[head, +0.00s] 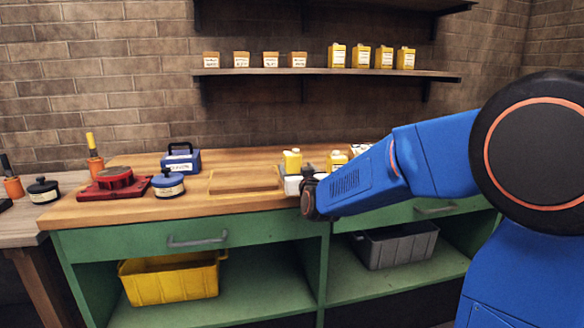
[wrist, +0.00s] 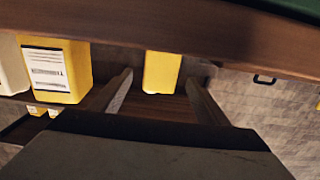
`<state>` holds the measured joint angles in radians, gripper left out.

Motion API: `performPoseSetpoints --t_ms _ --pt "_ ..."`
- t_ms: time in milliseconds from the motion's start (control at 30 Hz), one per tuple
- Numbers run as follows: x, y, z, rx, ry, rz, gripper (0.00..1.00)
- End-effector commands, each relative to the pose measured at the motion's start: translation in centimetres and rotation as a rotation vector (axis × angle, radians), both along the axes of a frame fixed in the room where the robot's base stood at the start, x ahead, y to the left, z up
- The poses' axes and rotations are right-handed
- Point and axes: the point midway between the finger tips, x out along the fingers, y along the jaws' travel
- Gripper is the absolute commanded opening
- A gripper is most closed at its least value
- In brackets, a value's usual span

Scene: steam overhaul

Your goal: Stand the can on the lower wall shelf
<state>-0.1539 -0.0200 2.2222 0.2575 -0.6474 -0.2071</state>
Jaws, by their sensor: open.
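A yellow can (head: 292,161) stands upright on the wooden bench, and a second yellow can (head: 337,160) stands right of it, partly behind my arm. The lower wall shelf (head: 330,73) is above the bench at the back. My gripper (wrist: 160,80) is open and empty at bench height; my arm mostly hides it in the head view. In the wrist view, which looks upside down, one yellow can (wrist: 163,72) shows in the gap between the fingers; I cannot tell whether it is between or beyond the tips. A larger labelled yellow can (wrist: 55,70) is left of the fingers.
The lower shelf holds several brown boxes (head: 270,60) at left and several yellow cans (head: 361,57) at right, with free board beyond them. On the bench are a wooden tray (head: 245,190), a blue toolbox (head: 181,159), a blue pot (head: 168,184) and a red device (head: 115,184).

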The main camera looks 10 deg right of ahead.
Motion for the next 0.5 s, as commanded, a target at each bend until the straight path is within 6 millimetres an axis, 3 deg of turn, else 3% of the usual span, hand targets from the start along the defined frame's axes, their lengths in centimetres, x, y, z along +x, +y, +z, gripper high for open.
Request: performPoseSetpoints --t_ms 367,500 --pt "2.7 0.0 0.1 0.000 -0.001 0.000 0.69" --pt "4.7 0.0 0.3 0.000 -0.001 0.000 0.69"
